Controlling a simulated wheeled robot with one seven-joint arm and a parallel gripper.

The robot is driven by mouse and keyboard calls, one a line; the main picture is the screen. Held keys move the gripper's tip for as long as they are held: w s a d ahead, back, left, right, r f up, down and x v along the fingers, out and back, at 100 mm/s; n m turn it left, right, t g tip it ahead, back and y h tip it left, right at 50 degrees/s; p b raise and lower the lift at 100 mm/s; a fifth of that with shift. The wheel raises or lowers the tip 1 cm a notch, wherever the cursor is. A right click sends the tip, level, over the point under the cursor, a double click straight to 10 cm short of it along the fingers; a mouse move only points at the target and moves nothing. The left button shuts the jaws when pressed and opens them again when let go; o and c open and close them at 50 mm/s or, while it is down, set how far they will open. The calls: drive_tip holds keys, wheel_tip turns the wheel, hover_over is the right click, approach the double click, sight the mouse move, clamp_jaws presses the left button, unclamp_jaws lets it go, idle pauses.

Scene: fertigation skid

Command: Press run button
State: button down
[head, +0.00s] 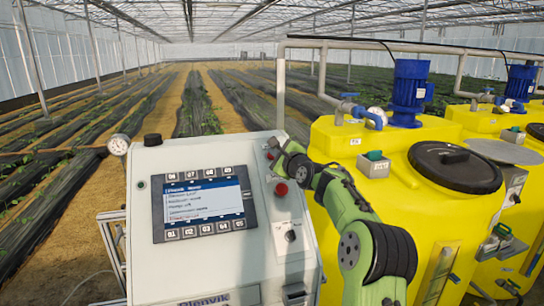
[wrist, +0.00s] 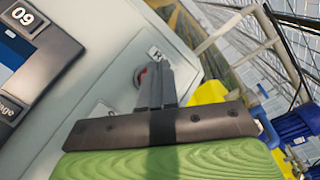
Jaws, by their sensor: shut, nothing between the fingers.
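The grey control cabinet (head: 175,262) carries a screen and several controls. In the wrist view, a round button (wrist: 139,76) with a metal ring and a bit of red sits just left of my fingertips, partly hidden by them. A label (wrist: 155,53) starting with what looks like "R" is above it; the rest is hidden. My gripper (wrist: 157,70) is shut and empty, its tips close to this button; I cannot tell whether they touch. In the head view, my gripper (head: 272,148) is at the panel's upper right, above a red button (head: 281,189).
The screen (head: 203,203) with its keys is left of my gripper. A rotary switch (head: 290,236) is lower on the panel. A gauge (head: 119,144) and a black cap (head: 153,140) are at the cabinet's upper left. Yellow tanks (head: 400,190) with blue pumps (head: 409,92) stand at right.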

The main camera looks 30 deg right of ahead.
idle(0.3)
drive_tip(key=shift+w+d+f, duration=0.1)
drive_tip(key=shift+w+f, duration=0.2)
drive_tip(key=shift+w+f, duration=0.2)
drive_tip(key=shift+f, duration=0.1)
idle(0.8)
drive_tip(key=shift+s+r, duration=0.5)
drive_tip(key=shift+r, duration=0.1)
drive_tip(key=s+r, duration=0.1)
drive_tip(key=r, duration=0.1)
drive_tip(key=s+a+r, duration=0.1)
drive_tip(key=s, duration=0.1)
drive_tip(key=shift+s+r, duration=0.1)
drive_tip(key=shift+r, duration=0.25)
idle(0.5)
